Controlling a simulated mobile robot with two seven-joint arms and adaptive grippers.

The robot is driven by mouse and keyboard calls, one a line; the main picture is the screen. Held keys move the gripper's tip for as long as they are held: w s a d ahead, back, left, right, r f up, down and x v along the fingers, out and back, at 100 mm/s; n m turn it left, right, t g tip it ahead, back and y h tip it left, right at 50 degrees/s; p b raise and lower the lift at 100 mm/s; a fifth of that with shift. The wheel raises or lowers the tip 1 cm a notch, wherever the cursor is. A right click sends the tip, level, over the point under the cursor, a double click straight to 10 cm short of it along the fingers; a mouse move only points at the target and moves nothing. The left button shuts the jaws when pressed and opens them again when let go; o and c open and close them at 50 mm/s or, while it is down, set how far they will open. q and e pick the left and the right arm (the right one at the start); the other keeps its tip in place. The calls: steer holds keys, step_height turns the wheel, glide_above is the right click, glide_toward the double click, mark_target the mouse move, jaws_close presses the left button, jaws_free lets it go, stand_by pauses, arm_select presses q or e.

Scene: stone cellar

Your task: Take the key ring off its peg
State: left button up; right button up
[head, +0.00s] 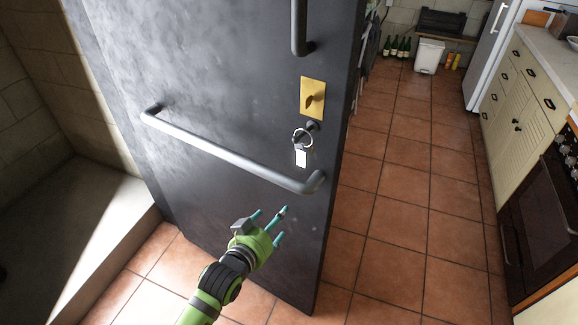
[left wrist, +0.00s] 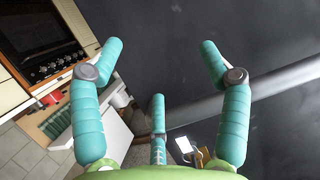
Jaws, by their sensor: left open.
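The key ring (head: 302,139) is a thin metal loop with a white tag (head: 302,157). It hangs on a dark peg (head: 313,126) on the dark door, just below a brass lock plate (head: 312,98). My left gripper (head: 274,222) has three teal fingers, spread open and empty. In the head view it is below the tag and the long door bar, apart from the ring. In the left wrist view the gripper (left wrist: 161,62) frames bare door. The white tag (left wrist: 183,145) shows low in that view, beside a finger; the loop is not clear there. My right gripper is not seen.
Cream cabinets (head: 516,95) and an oven (head: 545,220) stand at the right. The tiled floor (head: 400,210) between is clear. A stone ledge (head: 85,225) is at the left.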

mark_target(305, 154)
arm_select(q)
steer(key=d+r+t+h, duration=0.1)
steer(key=r, duration=0.5)
steer(key=d+r+m+h+p, duration=0.1)
steer(key=r, duration=0.5)
steer(key=d+r+t+h, duration=0.1)
steer(key=d+r, duration=0.1)
steer(key=r, duration=0.4)
steer(key=shift+s+d+r+t+p, duration=0.1)
steer(key=shift+s+r+t+p, duration=0.2)
steer(key=shift+r+p, duration=0.1)
steer(key=p+x, duration=0.1)
steer(key=x, duration=0.4)
steer(key=shift+w+d, duration=0.2)
steer(key=shift+w, duration=0.1)
steer(key=shift+w+d+p, duration=0.2)
steer(key=shift+w+p, duration=0.1)
steer(key=shift+w, duration=0.15)
steer(key=shift+f, duration=0.1)
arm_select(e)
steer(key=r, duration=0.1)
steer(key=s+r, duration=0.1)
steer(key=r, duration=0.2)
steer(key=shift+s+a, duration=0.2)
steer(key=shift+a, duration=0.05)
